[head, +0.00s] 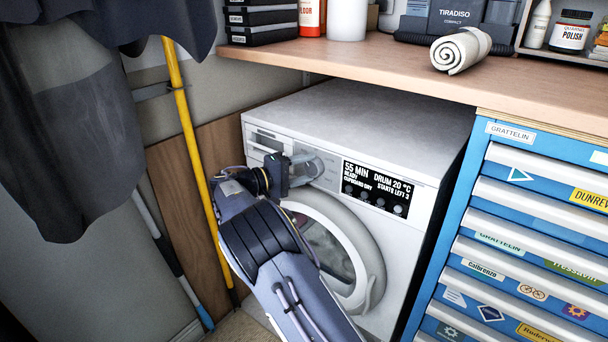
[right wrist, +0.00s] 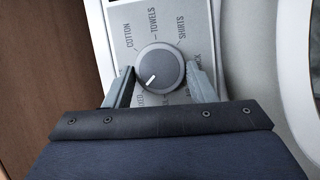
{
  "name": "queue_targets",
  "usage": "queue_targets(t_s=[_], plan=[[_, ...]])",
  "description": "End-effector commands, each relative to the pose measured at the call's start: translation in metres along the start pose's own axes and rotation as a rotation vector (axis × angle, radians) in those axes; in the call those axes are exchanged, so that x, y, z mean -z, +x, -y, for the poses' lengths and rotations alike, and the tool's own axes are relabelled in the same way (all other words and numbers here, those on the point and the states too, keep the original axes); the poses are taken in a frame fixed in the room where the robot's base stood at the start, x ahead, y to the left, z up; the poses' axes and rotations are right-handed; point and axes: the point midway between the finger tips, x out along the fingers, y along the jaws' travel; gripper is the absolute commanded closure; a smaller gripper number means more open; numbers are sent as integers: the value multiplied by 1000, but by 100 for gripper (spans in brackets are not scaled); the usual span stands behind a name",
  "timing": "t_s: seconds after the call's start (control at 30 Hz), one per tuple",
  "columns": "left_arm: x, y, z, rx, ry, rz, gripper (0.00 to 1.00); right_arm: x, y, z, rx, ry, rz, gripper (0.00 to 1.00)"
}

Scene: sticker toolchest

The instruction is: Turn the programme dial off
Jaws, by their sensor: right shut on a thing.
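The programme dial (right wrist: 163,62) is a round dark grey knob on a light panel in the right wrist view. Its white mark points to the lower left. The labels COTTON, TOWELS and SHIRTS stand around its upper side; lower labels are partly hidden by my fingers. My right gripper (right wrist: 160,75) is shut on the dial, one finger on each side. In the head view my right gripper (head: 303,170) is at the front panel of the white machine (head: 350,115), and the dial is mostly hidden there. My left gripper is not in view.
A lit display (head: 376,188) reads 55 MIN and DRUM 20 °C, right of the dial. The round door (head: 370,262) is below. A blue drawer chest (head: 500,220) stands right, a wooden worktop (head: 400,62) above. A yellow pole (head: 190,130) and dark cloth hang left.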

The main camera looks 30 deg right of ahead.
Motion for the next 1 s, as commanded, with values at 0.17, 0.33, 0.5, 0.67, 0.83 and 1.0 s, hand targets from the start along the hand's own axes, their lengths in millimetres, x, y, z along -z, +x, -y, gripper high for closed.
queue_targets(t_s=[0.17, 0.33, 0.5, 0.67, 0.83, 1.0], plan=[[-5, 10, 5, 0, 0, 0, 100, 0, 0, 1, 68, 158, -1, 72], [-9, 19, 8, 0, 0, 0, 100, -1, 0, -1, 128, 304, 0, 72], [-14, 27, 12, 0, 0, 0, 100, -2, 0, -2, 182, 432, 0, 72], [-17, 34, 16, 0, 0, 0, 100, -2, 0, -3, 222, 530, 0, 72], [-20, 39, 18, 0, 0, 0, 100, -3, 1, -5, 251, 602, 0, 72], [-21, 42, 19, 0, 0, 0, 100, -3, 0, -6, 268, 643, -1, 72]])
